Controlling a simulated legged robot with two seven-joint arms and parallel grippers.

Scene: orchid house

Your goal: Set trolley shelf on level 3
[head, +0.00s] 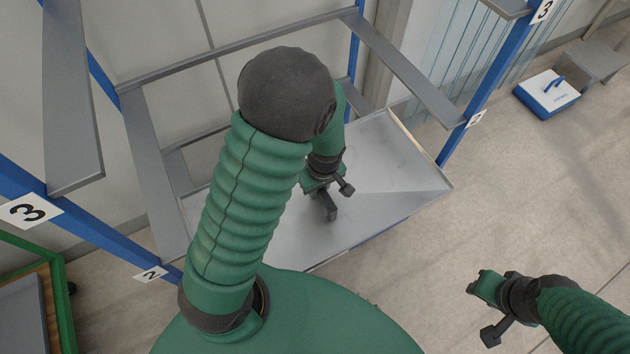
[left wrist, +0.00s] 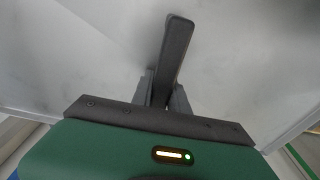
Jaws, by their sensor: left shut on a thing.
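The trolley shelf (head: 400,170) is a flat grey metal tray inside the blue-posted trolley frame. In the head view it lies below the empty rails by the 2 labels; whether it rests on lower rails is unclear. My left gripper (head: 322,188) is over its middle, shut on the dark bar handle (head: 331,210). The left wrist view shows the handle (left wrist: 178,48) between the fingers, with the pale shelf (left wrist: 70,60) behind. My right gripper (head: 477,290) is apart from the trolley at lower right; its jaw opening is unclear.
Grey rails (head: 410,72) run front to back. The 3 labels are on the left post (head: 30,210) and right post (head: 543,11); 2 labels (head: 150,274) sit lower. A blue-white box (head: 546,95) lies at upper right. Floor right of the trolley is mostly clear.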

